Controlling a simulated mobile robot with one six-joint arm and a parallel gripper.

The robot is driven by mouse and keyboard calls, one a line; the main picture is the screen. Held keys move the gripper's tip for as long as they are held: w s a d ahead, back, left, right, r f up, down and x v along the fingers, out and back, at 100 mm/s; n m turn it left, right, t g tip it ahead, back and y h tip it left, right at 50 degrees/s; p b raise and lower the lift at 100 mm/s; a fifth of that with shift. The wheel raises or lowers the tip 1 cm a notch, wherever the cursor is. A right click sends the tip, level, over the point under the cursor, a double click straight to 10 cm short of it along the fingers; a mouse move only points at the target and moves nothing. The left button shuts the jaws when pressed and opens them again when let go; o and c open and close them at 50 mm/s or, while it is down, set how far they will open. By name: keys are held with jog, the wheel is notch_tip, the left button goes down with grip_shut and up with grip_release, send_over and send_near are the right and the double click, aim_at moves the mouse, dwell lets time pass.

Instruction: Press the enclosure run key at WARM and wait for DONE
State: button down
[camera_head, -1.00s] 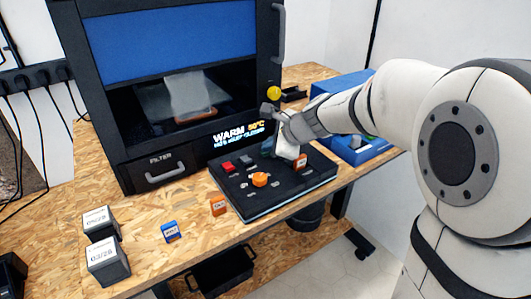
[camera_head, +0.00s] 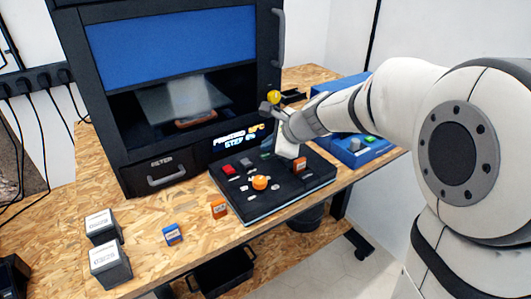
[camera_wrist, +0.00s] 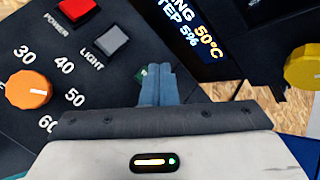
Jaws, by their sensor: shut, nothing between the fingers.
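The enclosure (camera_head: 130,178) stands at the back of the bench. Its display (camera_head: 238,137) shows a word ending in "ING" with 50°C and STEP 5%; part of it is also in the wrist view (camera_wrist: 200,30). In front lies the dark control panel (camera_head: 285,200). My gripper (camera_wrist: 158,70) is shut and empty, its fingertips pointing down at the panel beside the display. A green sliver with a letter R (camera_wrist: 141,73) shows at their left edge, probably the run key; the fingers hide the rest. I cannot tell if they touch it.
A red power key (camera_wrist: 80,10), grey light key (camera_wrist: 112,40) and orange dial (camera_wrist: 29,88) sit left of my fingers. A yellow knob (camera_wrist: 303,68) is to the right. Two grey boxes (camera_head: 108,262) and small blue (camera_head: 172,234) and orange (camera_head: 218,209) tags lie on the bench.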

notch_tip(320, 180, up, 5)
jog(key=p, duration=0.4)
dwell(0.8)
jog(key=s+d+f+n+g+h, duration=0.1)
jog(key=s+d+n+h, duration=0.1)
jog(key=s+d+n, duration=0.3)
jog(key=s+d+f+n+g+h, duration=0.1)
jog(key=s+d+n, duration=0.4)
jog(key=s, duration=0.7)
jog(key=s+d+f+n+g+h, duration=0.1)
jog(key=s+d+n+h, duration=0.2)
jog(key=s+d+n, duration=0.2)
jog(key=s+n, duration=0.2)
jog(key=s, duration=0.1)
jog(key=shift+s+d+f+n+h, duration=0.25)
jog(key=shift+s+f+n+h, duration=0.05)
jog(key=shift+f+n, duration=0.1)
dwell(3.6)
